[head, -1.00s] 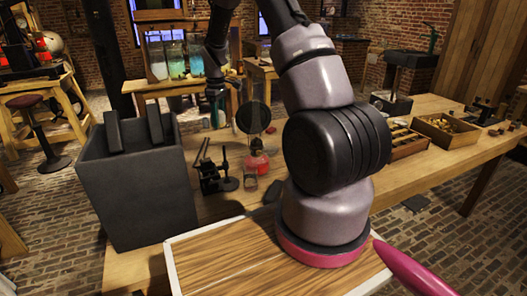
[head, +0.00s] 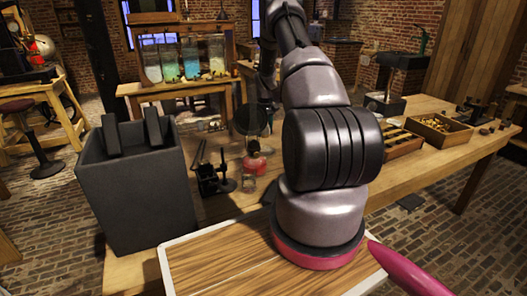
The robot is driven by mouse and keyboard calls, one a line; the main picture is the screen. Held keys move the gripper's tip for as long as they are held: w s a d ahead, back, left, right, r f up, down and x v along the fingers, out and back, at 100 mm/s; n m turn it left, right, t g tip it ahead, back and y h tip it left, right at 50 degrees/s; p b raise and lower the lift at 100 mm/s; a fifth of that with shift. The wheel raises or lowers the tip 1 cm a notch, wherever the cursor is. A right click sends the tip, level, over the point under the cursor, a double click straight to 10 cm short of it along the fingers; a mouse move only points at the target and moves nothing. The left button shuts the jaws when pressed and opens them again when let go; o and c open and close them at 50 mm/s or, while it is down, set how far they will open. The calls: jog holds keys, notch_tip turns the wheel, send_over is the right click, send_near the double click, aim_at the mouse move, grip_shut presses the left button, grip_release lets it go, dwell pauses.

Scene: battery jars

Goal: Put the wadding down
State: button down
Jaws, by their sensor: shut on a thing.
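My gripper (head: 266,91) is at the far side of the workbench, dark and small beside my upper arm links, which partly cover it. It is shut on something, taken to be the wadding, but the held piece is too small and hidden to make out. No separate wadding can be picked out on the bench. Several glass jars (head: 191,61) with clear, blue and greenish contents stand in a wooden rack behind the bench, left of my gripper.
A large dark box (head: 138,200) stands at the bench's left. A round dark disc (head: 251,119), a red-based flask (head: 254,161) and a black stand (head: 210,180) are mid-bench. Wooden trays (head: 440,131) lie at right. The wooden bench (head: 215,208) has little bare room in front.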

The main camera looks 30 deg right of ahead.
aim_at(264, 152)
notch_tip(264, 152, down, 8)
jog(key=shift+f, duration=0.1)
dwell(0.4)
jog(key=shift+f, duration=0.1)
jog(key=c, duration=0.6)
grip_release()
